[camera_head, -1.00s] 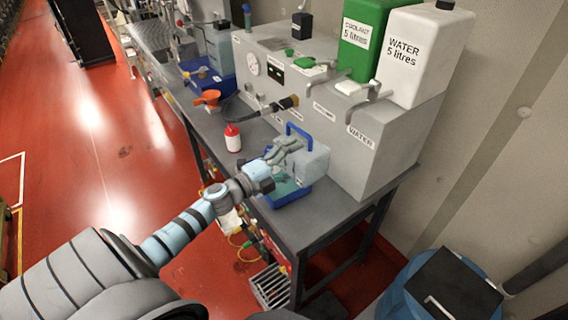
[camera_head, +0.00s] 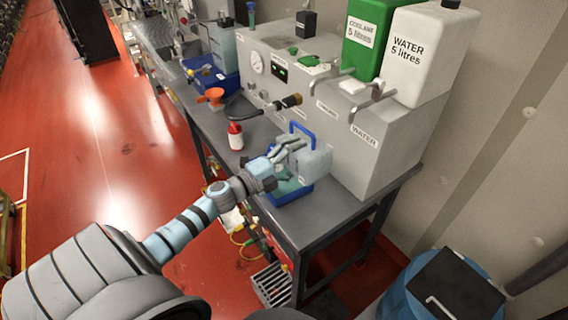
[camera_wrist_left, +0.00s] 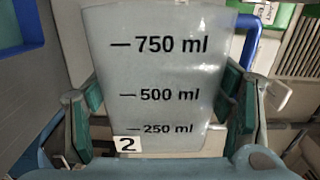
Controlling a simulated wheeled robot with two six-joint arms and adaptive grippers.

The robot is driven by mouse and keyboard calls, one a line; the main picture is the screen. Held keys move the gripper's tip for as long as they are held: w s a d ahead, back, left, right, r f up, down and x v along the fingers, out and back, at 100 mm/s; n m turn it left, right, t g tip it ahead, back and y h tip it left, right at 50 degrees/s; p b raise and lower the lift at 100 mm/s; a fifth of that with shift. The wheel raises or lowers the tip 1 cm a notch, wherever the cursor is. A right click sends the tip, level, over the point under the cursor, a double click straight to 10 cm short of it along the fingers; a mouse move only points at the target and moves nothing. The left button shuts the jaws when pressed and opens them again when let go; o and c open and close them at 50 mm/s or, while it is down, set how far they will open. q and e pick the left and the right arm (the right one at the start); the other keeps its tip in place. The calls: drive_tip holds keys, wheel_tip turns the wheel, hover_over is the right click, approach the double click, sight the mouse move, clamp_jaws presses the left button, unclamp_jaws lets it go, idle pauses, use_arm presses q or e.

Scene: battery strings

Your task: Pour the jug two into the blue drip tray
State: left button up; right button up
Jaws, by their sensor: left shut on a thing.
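Jug two (camera_head: 317,162) is a translucent pale jug with a blue handle on its top side in the head view. In the left wrist view the jug (camera_wrist_left: 160,80) shows a "2" label and 250, 500 and 750 ml marks. My left gripper (camera_head: 290,152) is shut on it, with green finger pads on both sides. The blue drip tray (camera_head: 293,197) sits on the bench edge below the gripper and jug, partly hidden by them. I see no liquid pouring, and the jug's exact tilt is hard to tell. My right gripper is not in view.
A white bottle with a red cap (camera_head: 235,136) stands left of the jug. A grey machine (camera_head: 375,160) with green coolant (camera_head: 366,45) and white water (camera_head: 420,55) tanks stands close behind the jug. A blue barrel (camera_head: 405,290) is at lower right.

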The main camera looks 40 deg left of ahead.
sight(291, 171)
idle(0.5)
use_arm(q)
drive_tip(key=shift+d+f+m, duration=0.15)
drive_tip(key=shift+f+m, duration=0.2)
drive_tip(key=shift+m, duration=0.25)
drive_tip(key=f+m+b, duration=0.2)
drive_tip(key=m, duration=0.1)
drive_tip(key=shift+d+f, duration=0.2)
drive_tip(key=shift+d, duration=0.1)
drive_tip(key=d+f+m+b, duration=0.1)
drive_tip(key=m+b, duration=0.1)
drive_tip(key=m, duration=0.2)
drive_tip(key=s+d+m+b, duration=0.1)
drive_tip(key=d+m, duration=0.1)
drive_tip(key=m, duration=0.3)
drive_tip(key=d+f+m+b, duration=0.1)
drive_tip(key=m+b, duration=0.1)
drive_tip(key=m, duration=0.3)
drive_tip(key=shift+s+d+f+b, duration=0.15)
drive_tip(key=shift+f+b, duration=0.2)
